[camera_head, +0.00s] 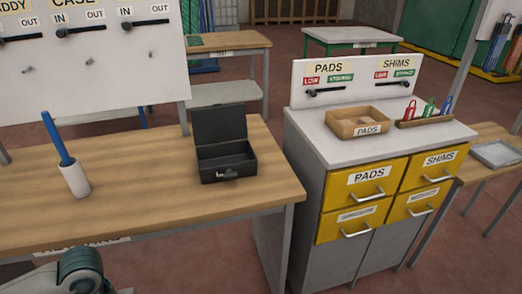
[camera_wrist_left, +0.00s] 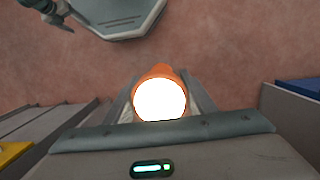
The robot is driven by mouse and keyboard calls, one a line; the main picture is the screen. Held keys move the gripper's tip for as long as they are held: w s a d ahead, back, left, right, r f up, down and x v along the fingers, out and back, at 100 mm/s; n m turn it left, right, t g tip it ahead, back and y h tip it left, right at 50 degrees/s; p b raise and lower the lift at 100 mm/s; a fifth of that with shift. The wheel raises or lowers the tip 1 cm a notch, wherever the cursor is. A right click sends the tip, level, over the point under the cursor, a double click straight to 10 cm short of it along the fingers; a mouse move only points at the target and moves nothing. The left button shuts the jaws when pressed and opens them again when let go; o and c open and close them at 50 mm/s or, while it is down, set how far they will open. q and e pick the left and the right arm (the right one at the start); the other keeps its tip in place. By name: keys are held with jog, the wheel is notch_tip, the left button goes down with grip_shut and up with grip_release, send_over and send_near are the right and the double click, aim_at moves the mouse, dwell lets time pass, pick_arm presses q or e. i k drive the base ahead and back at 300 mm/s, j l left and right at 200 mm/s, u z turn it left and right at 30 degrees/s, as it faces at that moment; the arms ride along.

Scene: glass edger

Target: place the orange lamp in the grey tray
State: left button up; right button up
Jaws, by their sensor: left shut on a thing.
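The orange lamp (camera_wrist_left: 161,76) shows in the left wrist view, with its bright white round face towards the camera. My left gripper (camera_wrist_left: 160,108) is shut on the lamp. The finger pads show at either side of it, and the lamp's far end is hidden behind its face. A shallow grey tray (camera_head: 497,154) lies on a low wooden table at the right edge of the head view. It looks empty, and its right side is cut off by the frame. In the head view neither gripper's fingers nor the lamp shows. My right gripper is not in view.
A grey cabinet with yellow drawers (camera_head: 371,198) stands left of the tray's table (camera_head: 483,131). It bears a wooden pads box (camera_head: 345,123) and a rack of coloured tags. A workbench (camera_head: 130,213) at left holds an open black box (camera_head: 227,161) and a white cup (camera_head: 75,179).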

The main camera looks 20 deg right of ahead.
aim_at(496, 154)
jog(key=l+z, duration=0.15)
jog(key=l, duration=0.75)
jog(key=i+l+z, duration=0.15)
jog(key=l, duration=0.7)
jog(key=i+l+z, duration=0.1)
jog(key=l, duration=0.8)
jog(key=i+l+z, duration=0.15)
jog(key=l, duration=0.7)
jog(key=i+l+z, duration=0.15)
jog(key=l, duration=0.65)
jog(key=i+l+z, duration=0.15)
jog(key=i+l, duration=0.2)
jog(key=l, duration=0.45)
jog(key=i+l+z, duration=0.15)
jog(key=i+l, duration=0.15)
jog(key=l, duration=0.5)
jog(key=i+l+z, duration=0.1)
jog(key=i+l, duration=0.2)
jog(key=l, duration=0.45)
